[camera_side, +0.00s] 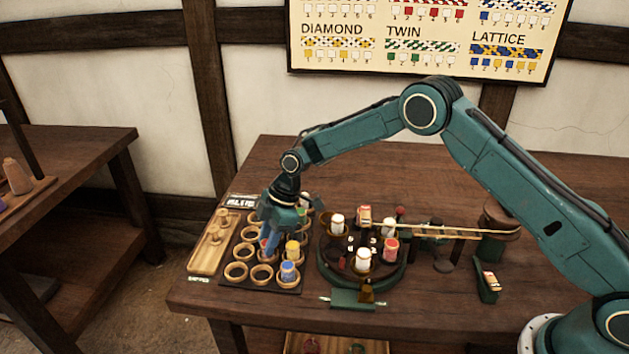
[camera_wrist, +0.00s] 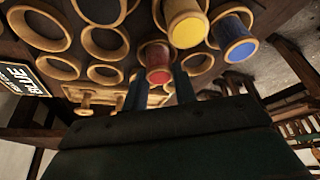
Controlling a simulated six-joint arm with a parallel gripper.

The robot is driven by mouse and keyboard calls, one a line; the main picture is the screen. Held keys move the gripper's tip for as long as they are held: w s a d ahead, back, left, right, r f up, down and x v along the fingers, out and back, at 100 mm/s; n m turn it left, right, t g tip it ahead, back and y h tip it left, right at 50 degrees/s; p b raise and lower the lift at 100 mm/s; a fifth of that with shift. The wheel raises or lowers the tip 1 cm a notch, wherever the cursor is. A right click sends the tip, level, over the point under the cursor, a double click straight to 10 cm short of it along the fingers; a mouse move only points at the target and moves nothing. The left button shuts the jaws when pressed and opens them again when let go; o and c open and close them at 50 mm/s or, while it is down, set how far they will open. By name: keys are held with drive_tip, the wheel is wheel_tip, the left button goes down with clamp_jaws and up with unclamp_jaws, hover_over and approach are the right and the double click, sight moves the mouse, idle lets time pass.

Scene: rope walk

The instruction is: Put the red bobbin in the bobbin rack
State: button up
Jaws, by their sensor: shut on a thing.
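The bobbin rack (camera_side: 232,283) is a dark board with rows of wooden ring cups. My gripper (camera_side: 267,243) points down over it, with its two blue fingers shut on the red bobbin (camera_wrist: 158,76). In the wrist view the red bobbin shows end-on between my fingertips (camera_wrist: 160,88), at a wooden ring cup; how deep it sits I cannot tell. In the side view my fingers mostly hide it. A yellow bobbin (camera_side: 292,248) and a blue bobbin (camera_side: 288,271) stand in cups beside it; both also show in the wrist view, yellow (camera_wrist: 186,30) and blue (camera_wrist: 233,40).
Several rack cups are empty, such as the front-left one (camera_side: 236,272). A wooden tray (camera_side: 203,262) lies left of the rack. A round dark stand (camera_side: 328,265) to the right holds white bobbins (camera_side: 363,259) and another red-topped one (camera_side: 391,246). A strand runs right from it.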

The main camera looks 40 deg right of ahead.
drive_tip(key=o, duration=0.9)
drive_tip(key=shift+o, duration=0.2)
drive_tip(key=shift+r, duration=0.1)
drive_tip(key=v, duration=1.2)
drive_tip(key=shift+r, duration=0.15)
